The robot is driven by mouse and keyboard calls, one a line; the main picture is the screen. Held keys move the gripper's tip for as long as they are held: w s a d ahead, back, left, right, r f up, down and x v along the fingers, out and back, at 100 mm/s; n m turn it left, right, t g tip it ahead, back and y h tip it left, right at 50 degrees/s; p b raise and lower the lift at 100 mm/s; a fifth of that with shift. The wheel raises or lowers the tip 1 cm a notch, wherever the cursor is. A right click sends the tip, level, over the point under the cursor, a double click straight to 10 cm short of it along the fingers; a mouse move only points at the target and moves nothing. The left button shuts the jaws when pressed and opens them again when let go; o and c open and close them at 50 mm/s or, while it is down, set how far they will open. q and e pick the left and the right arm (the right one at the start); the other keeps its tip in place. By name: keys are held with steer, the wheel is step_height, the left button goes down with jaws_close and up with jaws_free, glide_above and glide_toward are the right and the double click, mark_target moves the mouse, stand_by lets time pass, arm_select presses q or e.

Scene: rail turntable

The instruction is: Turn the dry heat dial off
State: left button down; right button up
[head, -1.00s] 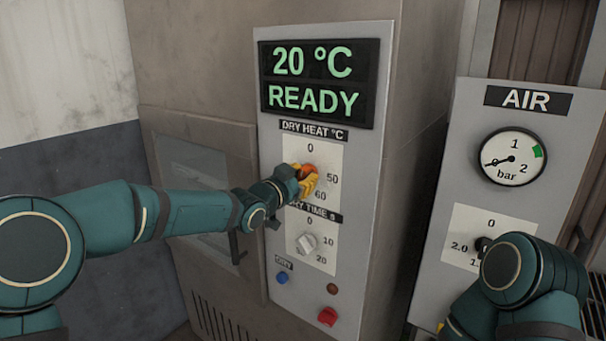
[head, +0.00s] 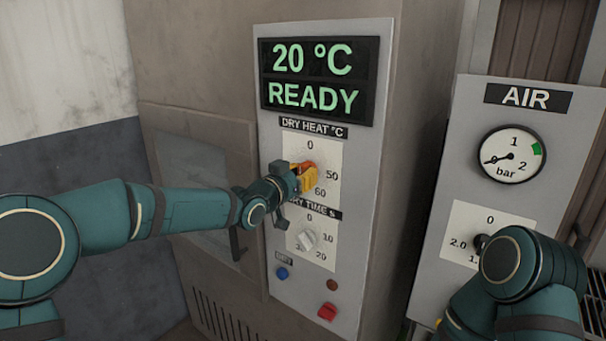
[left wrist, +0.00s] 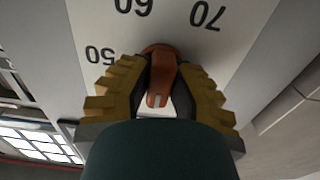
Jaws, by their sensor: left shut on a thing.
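The dry heat dial has an orange-red knob (head: 306,166) on a white scale below the DRY HEAT label (head: 313,127). The 0 is at the top, and 50 and 60 show at the right and lower right. My left gripper (head: 304,178) is shut on this knob. In the left wrist view its yellow fingers stand on both sides of the knob (left wrist: 161,78), which has a white mark at its lower end. The 50, 60 and 70 show upside down there. I cannot tell which number the knob points to. My right gripper (head: 440,323) is mostly hidden behind its arm.
The display (head: 315,80) reads 20 °C READY. Just below the gripper is the pale dry time knob (head: 307,239). The AIR panel (head: 460,170) with gauge stands at the right.

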arm_select(q)
steer(key=shift+r, duration=0.2)
steer(key=c, duration=0.9)
jaws_free()
steer(key=shift+o, duration=0.2)
steer(key=shift+f, duration=0.1)
steer(key=v, duration=1.2)
